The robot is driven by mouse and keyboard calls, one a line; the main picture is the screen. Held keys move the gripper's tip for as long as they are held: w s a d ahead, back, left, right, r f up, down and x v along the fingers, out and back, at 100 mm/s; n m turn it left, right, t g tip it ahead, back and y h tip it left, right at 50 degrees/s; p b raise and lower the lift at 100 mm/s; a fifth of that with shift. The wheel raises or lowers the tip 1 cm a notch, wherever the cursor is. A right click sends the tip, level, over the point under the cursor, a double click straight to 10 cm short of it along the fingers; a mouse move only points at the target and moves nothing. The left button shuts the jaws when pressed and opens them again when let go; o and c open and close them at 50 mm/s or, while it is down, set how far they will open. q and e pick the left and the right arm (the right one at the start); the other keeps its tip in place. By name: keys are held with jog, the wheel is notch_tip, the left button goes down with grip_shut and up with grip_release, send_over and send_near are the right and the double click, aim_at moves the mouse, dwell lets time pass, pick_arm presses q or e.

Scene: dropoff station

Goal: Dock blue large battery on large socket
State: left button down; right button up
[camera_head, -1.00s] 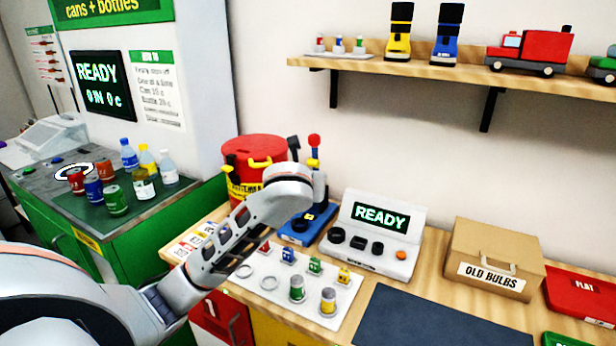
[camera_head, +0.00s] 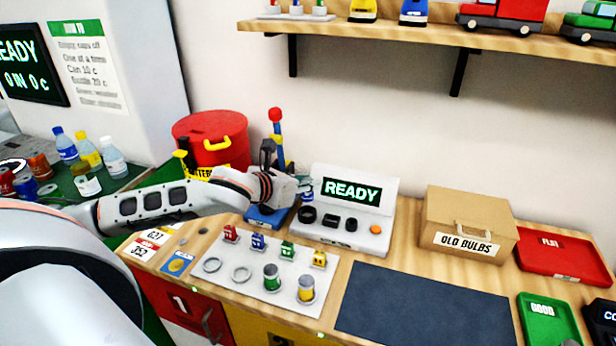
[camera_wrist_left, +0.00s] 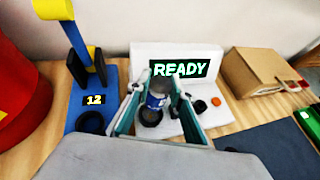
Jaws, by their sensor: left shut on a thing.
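The blue large battery (camera_wrist_left: 157,98) is between the fingers of my left gripper (camera_wrist_left: 158,92), which is shut on it. The battery looks roughly upright in the left wrist view. In the head view my left gripper (camera_head: 288,187) is at the left end of the white tester, and only a bit of blue battery (camera_head: 306,188) shows. The large socket (camera_head: 307,215), a black ring, is the leftmost on the tester; in the wrist view the large socket (camera_wrist_left: 151,118) appears just below the battery. I cannot tell whether they touch. My right gripper is not in view.
The white tester (camera_head: 372,243) reads READY and has smaller sockets and an orange button (camera_head: 377,228). A blue stand (camera_wrist_left: 88,105) marked 12 is close on the left. A white tray (camera_head: 250,287) holds green and yellow batteries. A dark mat (camera_head: 425,305) is bare.

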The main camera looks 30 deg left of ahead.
aim_at(303, 200)
pick_arm(q)
jog(key=shift+f, duration=0.6)
notch_tip(303, 200, down, 3)
jog(key=shift+r+b, duration=0.15)
jog(key=shift+b, duration=0.45)
jog(key=shift+f+b, duration=0.65)
jog(key=shift+f, duration=0.1)
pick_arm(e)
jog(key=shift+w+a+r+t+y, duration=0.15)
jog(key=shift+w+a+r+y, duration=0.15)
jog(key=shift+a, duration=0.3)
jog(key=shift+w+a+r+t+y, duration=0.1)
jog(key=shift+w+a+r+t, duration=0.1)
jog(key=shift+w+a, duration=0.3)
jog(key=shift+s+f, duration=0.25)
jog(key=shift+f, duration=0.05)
pick_arm(q)
jog(key=shift+p, duration=0.55)
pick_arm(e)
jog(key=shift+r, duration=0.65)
